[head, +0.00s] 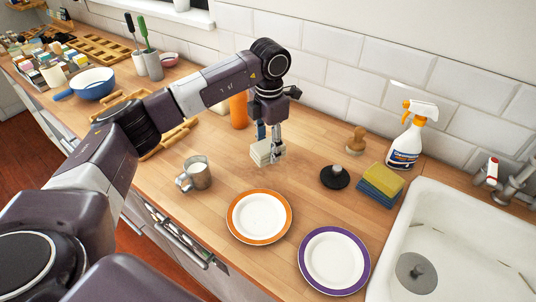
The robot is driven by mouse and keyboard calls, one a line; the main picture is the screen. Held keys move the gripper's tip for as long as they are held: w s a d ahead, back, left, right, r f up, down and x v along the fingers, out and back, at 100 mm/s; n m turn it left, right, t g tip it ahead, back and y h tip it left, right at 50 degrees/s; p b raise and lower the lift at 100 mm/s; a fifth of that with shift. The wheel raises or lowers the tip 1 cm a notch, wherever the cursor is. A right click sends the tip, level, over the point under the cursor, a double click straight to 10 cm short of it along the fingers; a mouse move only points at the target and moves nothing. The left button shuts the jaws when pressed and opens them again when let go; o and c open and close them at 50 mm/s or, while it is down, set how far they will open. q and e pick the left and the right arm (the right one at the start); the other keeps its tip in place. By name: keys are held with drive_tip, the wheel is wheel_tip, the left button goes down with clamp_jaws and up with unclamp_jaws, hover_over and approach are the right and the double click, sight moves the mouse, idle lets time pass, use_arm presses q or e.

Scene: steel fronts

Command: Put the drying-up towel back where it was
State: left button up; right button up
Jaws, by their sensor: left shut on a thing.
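My left gripper (275,155) reaches down over the middle of the counter and is shut on a small folded off-white cloth, the towel (259,155). The towel is low, at or just above the wooden worktop; I cannot tell if it touches. The fingers hide part of its right side. My right gripper is not in view.
Near the towel are a metal mug (197,174), an orange bottle (238,110), an orange-rimmed plate (259,217), a purple-rimmed plate (334,262) and a black round lid (335,177). Sponges (381,184), a spray bottle (410,140) and the sink (470,250) are right.

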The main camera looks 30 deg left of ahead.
sight(268, 157)
use_arm(q)
wheel_tip(268, 157, down, 4)
drive_tip(key=shift+s+r+p, duration=0.1)
drive_tip(key=shift+r+p, duration=0.1)
drive_tip(key=shift+p, duration=0.25)
drive_tip(key=shift+f, duration=0.2)
drive_tip(key=shift+f, duration=0.1)
drive_tip(key=o, duration=1.4)
